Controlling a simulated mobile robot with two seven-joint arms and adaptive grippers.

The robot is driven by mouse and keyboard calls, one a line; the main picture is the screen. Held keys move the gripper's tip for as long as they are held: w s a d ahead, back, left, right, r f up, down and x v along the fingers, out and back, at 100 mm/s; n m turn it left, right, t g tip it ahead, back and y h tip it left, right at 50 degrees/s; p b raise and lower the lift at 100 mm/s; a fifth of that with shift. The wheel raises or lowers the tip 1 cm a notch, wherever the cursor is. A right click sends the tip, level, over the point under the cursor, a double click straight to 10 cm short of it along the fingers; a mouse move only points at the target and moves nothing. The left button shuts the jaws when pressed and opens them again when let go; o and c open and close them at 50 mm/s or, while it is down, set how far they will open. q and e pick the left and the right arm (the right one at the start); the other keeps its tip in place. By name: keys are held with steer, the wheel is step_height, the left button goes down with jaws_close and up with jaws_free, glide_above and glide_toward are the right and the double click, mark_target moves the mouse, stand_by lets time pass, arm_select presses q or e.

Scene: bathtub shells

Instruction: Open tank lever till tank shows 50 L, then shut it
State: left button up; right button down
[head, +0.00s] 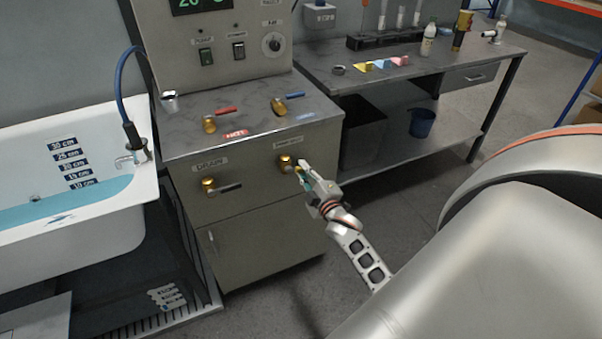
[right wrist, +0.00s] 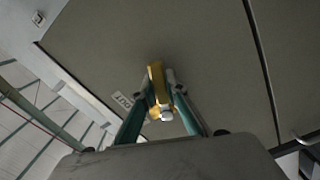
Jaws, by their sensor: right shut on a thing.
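The console cabinet (head: 255,225) has two brass valves on its front face. My right gripper (head: 300,171) is at the right-hand brass valve (head: 286,161), and its fingers are shut on that valve's lever. In the right wrist view the brass lever (right wrist: 156,82) sits between the green-sided fingers (right wrist: 161,110), with a pale tip. The label above this valve is too small to read. The left-hand valve (head: 209,185), under a label that looks like DRAIN, has its dark lever pointing right. No litre reading is legible. My left gripper is not in view.
A red-lever valve (head: 210,123) and a blue-lever valve (head: 280,105) stand on the console top. The tub (head: 95,240) at left holds blue water near the lowest marks. A workbench (head: 440,75) with a blue bucket (head: 423,122) beneath stands at right. Floor in front is clear.

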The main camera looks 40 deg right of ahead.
steer(key=r+n, duration=0.1)
steer(key=n, duration=0.1)
steer(key=r+n, duration=0.1)
steer(key=n, duration=0.1)
steer(key=shift+d+n, duration=0.2)
steer(key=shift+n, duration=0.1)
steer(key=shift+r, duration=0.15)
stand_by(0.3)
steer(key=c, duration=2)
jaws_free()
steer(key=shift+s, duration=0.1)
steer(key=v, duration=1.2)
steer(key=s+a+f+m+g+y, duration=0.2)
steer(key=s+a+f, duration=0.3)
steer(key=a, duration=0.3)
steer(key=s+a+f+m+g+y, duration=0.2)
steer(key=s+a+f+m, duration=0.3)
steer(key=a, duration=0.4)
steer(key=s+a+f+m+g+y, duration=0.2)
steer(key=s+a+f+m+g, duration=0.1)
steer(key=s+a, duration=0.4)
steer(key=shift+a+f+m+y, duration=0.15)
steer(key=shift+a+f+m, duration=0.15)
steer(key=shift+f, duration=0.35)
steer(key=shift+a+f+m+y, duration=0.2)
steer(key=shift+a+f, duration=0.2)
steer(key=shift+f, duration=0.2)
